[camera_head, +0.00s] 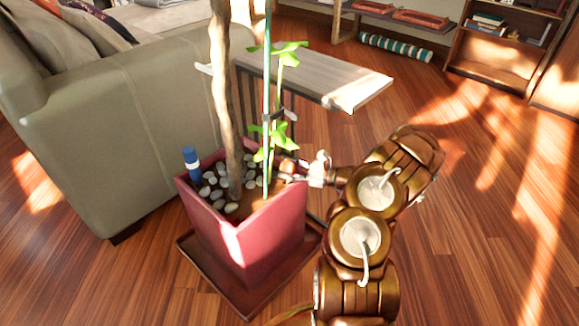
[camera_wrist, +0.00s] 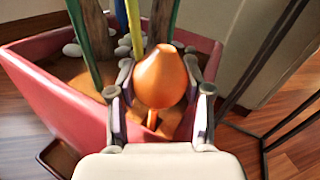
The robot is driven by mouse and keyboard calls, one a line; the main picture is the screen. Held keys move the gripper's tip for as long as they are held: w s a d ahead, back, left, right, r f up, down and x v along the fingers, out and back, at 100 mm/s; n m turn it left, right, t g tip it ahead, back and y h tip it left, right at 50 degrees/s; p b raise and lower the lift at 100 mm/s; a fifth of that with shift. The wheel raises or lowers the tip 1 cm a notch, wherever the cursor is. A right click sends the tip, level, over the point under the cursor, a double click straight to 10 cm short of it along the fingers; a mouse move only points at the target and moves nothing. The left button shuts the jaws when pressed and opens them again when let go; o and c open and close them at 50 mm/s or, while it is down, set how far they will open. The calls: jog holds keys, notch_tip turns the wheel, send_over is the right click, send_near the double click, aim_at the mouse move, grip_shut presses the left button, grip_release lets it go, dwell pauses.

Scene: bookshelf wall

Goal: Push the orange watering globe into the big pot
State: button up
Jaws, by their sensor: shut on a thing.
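The big pot (camera_head: 240,246) is a tall, square red planter with soil, pale pebbles, a trunk and a green plant. In the wrist view, my gripper (camera_wrist: 158,100) is shut on the orange watering globe (camera_wrist: 162,78), with one finger on each side. The globe's rounded body faces the camera, and its thin stem shows below it. The globe is over the soil near the pot's rim (camera_wrist: 60,100); whether its tip is in the soil cannot be told. In the head view, my gripper (camera_head: 303,173) reaches over the pot's right rim, and the globe is mostly hidden.
A blue-and-white stick (camera_head: 192,164) stands in the pot's left corner. Green stems and the trunk (camera_head: 226,110) rise close to my gripper. A side table (camera_head: 335,82) stands behind and a sofa (camera_head: 125,110) to the left. The floor at right is clear.

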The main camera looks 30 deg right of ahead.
jog(key=shift+f, duration=0.25)
jog(key=o, duration=1.3)
jog(key=shift+c, duration=0.2)
jog(key=shift+o, duration=0.3)
jog(key=o, duration=0.3)
jog(key=shift+o, duration=0.2)
jog(key=shift+s, duration=0.1)
jog(key=shift+s+d+r+p, duration=0.3)
jog(key=shift+s+d+p, duration=0.2)
jog(key=shift+s+p, duration=0.05)
jog(key=shift+s+d+r+p, duration=0.3)
jog(key=shift+s+d+p, duration=0.15)
jog(key=shift+s+p, duration=0.1)
jog(key=shift+r+p+v, duration=0.25)
jog(key=shift+p+v, duration=0.3)
jog(key=shift+v, duration=0.45)
jog(key=shift+r+p+v, duration=0.2)
jog(key=shift+p+v, duration=0.35)
jog(key=shift+v, duration=0.5)
